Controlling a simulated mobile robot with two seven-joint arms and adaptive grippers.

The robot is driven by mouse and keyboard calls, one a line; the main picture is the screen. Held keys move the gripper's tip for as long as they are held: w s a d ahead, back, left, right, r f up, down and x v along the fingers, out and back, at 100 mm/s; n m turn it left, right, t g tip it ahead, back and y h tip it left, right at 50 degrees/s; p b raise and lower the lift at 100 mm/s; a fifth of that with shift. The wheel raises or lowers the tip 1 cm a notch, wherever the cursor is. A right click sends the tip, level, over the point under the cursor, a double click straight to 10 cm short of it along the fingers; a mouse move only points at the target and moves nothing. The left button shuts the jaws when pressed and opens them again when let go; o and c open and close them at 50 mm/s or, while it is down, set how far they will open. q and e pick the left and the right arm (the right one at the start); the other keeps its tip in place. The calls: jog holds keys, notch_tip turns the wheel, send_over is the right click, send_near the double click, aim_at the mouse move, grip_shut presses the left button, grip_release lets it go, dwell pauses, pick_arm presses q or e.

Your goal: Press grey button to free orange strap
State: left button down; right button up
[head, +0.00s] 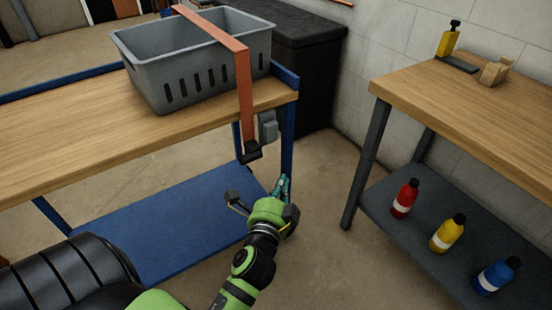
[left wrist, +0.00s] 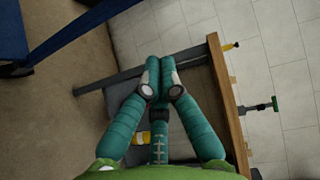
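The orange strap (head: 243,95) runs over the grey slotted crate (head: 165,82) and hangs down past the front edge of the wooden bench (head: 60,135). Its lower end meets a black buckle (head: 251,152). A small grey box (head: 268,127), which looks like the button housing, sits just right of the strap by the blue bench leg; its button face cannot be made out. My left gripper (head: 283,186) is below and right of the box, apart from it. In the left wrist view its teal fingers (left wrist: 161,65) are drawn together with nothing between them. My right gripper is not in view.
A second wooden table (head: 465,100) stands at the right, with red (head: 404,198), yellow (head: 447,233) and blue (head: 496,276) bottles on its lower shelf. A blue shelf (head: 170,220) lies under the bench. Bare floor separates the two tables.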

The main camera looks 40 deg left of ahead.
pick_arm(q)
jog(key=shift+s+a+r+t+y, duration=0.15)
jog(key=shift+s+a+r+y, duration=0.1)
jog(key=shift+r, duration=0.4)
jog(key=shift+s+a+r+t+y, duration=0.15)
jog(key=shift+a+r, duration=0.1)
jog(key=shift+r, duration=0.35)
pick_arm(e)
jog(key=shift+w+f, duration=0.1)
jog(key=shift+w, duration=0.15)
pick_arm(q)
jog(key=shift+w, duration=0.1)
send_near(276, 140)
jog(key=w+d+r, duration=0.2)
jog(key=w+r, duration=0.1)
jog(key=w, duration=0.2)
jog(key=shift+w+a, duration=0.25)
jog(key=shift+a, duration=0.65)
jog(key=shift+w+a, duration=0.25)
jog(key=shift+a, duration=0.7)
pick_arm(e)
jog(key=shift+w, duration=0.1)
pick_arm(q)
jog(key=shift+r, duration=0.1)
